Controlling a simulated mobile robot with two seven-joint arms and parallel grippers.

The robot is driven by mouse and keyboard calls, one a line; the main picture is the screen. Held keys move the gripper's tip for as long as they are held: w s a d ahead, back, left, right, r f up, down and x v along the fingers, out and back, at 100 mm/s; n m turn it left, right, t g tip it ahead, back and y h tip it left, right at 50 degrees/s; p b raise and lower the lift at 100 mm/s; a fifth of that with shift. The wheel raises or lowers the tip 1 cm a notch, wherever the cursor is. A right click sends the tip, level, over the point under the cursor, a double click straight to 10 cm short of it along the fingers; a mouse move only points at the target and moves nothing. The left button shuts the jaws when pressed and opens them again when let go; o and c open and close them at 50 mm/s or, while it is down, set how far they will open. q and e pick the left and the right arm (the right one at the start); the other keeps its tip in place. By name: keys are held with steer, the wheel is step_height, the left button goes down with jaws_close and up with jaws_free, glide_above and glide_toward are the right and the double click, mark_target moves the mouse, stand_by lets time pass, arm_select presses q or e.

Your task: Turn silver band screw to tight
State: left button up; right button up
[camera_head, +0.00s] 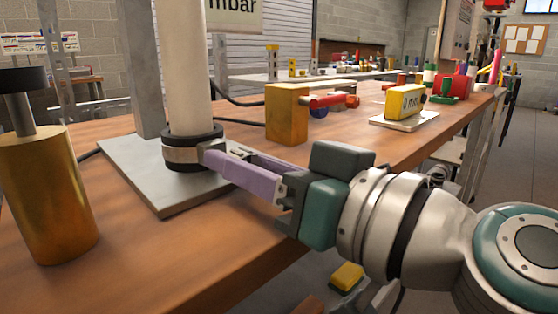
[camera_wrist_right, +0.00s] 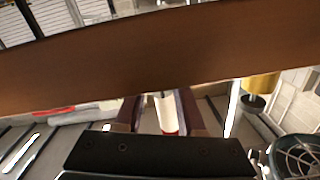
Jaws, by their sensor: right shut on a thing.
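A white vertical pipe (camera_head: 184,70) stands on a grey plate (camera_head: 150,185), with a black collar (camera_head: 190,165) at its foot. A silver band (camera_head: 180,154) wraps this collar. My right gripper (camera_head: 212,157) reaches in from the right, its purple-grey fingers level and their tips at the band's right side. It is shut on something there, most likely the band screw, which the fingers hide. In the right wrist view, a white piece with a red end (camera_wrist_right: 167,115) shows between the fingers; I cannot tell what it is. My left gripper is not in view.
A gold cylinder with a black knob (camera_head: 50,190) stands at the left. A gold block with a red-handled valve (camera_head: 287,113) and a yellow gauge (camera_head: 404,102) stand farther back. The wooden table's (camera_head: 215,245) front is bare. A yellow object (camera_head: 347,277) lies below.

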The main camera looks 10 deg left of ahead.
jaws_close()
steer(key=shift+m, duration=1.1)
steer(key=shift+m+b, duration=0.3)
steer(key=shift+m, duration=0.8)
steer(key=o, duration=0.8)
jaws_free()
steer(key=shift+c, duration=0.2)
steer(key=shift+o, duration=0.3)
steer(key=shift+f, duration=0.15)
